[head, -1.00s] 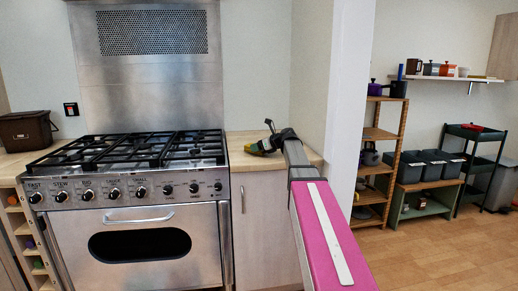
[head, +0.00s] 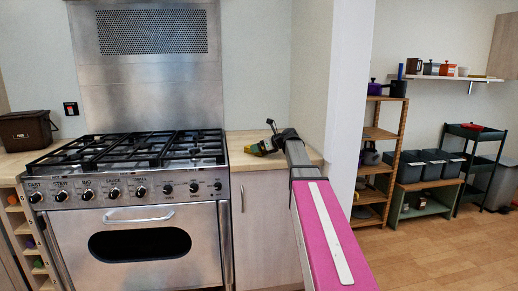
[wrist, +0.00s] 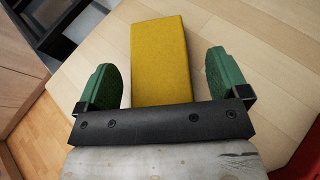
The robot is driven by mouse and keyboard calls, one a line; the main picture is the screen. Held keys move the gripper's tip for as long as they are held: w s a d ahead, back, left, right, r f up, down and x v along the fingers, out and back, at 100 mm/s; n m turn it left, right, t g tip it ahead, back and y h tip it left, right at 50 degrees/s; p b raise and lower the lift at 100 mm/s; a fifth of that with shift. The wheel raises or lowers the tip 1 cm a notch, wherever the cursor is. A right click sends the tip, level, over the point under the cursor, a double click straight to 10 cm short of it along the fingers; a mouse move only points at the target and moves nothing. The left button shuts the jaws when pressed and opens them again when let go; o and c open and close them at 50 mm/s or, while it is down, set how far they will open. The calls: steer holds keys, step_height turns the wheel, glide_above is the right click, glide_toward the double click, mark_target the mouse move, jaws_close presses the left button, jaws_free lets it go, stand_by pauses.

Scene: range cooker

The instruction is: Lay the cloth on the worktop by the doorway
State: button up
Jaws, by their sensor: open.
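The cloth (wrist: 160,60) is a flat, thick yellow oblong in the wrist view. It appears to lie on the pale wooden worktop (wrist: 250,50), between my gripper's two green fingers. My gripper (wrist: 167,75) is open, with a narrow gap on each side of the cloth. The cloth's near end is hidden behind the gripper's dark crossbar. In the head view my gripper (head: 262,147) is low over the short worktop (head: 240,138) right of the cooker, beside the white wall end at the doorway. The cloth is too small there to make out clearly.
The range cooker (head: 130,215) stands directly left of this worktop. The white wall end (head: 345,110) bounds it on the right. Beyond are a wooden shelf (head: 380,134) and grey bins (head: 412,166). A red thing (wrist: 308,160) shows at the wrist view's lower right corner.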

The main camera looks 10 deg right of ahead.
steer(key=v, duration=1.1)
